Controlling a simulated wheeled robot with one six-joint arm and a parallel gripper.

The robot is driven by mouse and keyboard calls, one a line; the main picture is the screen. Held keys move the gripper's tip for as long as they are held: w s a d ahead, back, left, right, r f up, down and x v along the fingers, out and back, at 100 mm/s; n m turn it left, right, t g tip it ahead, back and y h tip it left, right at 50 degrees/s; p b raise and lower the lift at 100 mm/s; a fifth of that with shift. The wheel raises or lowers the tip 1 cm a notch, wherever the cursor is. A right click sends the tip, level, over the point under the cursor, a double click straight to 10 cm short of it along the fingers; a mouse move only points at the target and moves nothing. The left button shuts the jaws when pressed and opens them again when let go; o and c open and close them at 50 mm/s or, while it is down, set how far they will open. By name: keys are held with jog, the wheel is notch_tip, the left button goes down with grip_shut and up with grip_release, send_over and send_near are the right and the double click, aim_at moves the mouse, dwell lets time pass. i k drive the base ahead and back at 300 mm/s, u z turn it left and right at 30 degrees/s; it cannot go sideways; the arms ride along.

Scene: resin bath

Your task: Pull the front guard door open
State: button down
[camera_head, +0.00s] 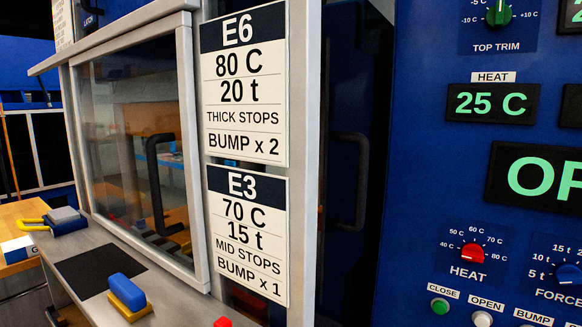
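A guard door with a pale metal frame (190,130) and a clear pane stands at the left. It looks shut against its surround, but a small gap could not be made out from here. A black bar handle (154,185) is upright on the right part of the pane. A second black upright handle (362,180) shows on a dark blue surface right of the sign post. My gripper is not in view.
Signs E6 (243,82) and E3 (247,235) hang right of the door. The grey ledge (75,248) below carries a blue-and-yellow block (127,292) and a grey-and-blue block (65,220). A blue control panel (440,190) with knobs, buttons and displays fills the right.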

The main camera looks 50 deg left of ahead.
aim_at(179, 23)
jog(key=u, duration=2.5)
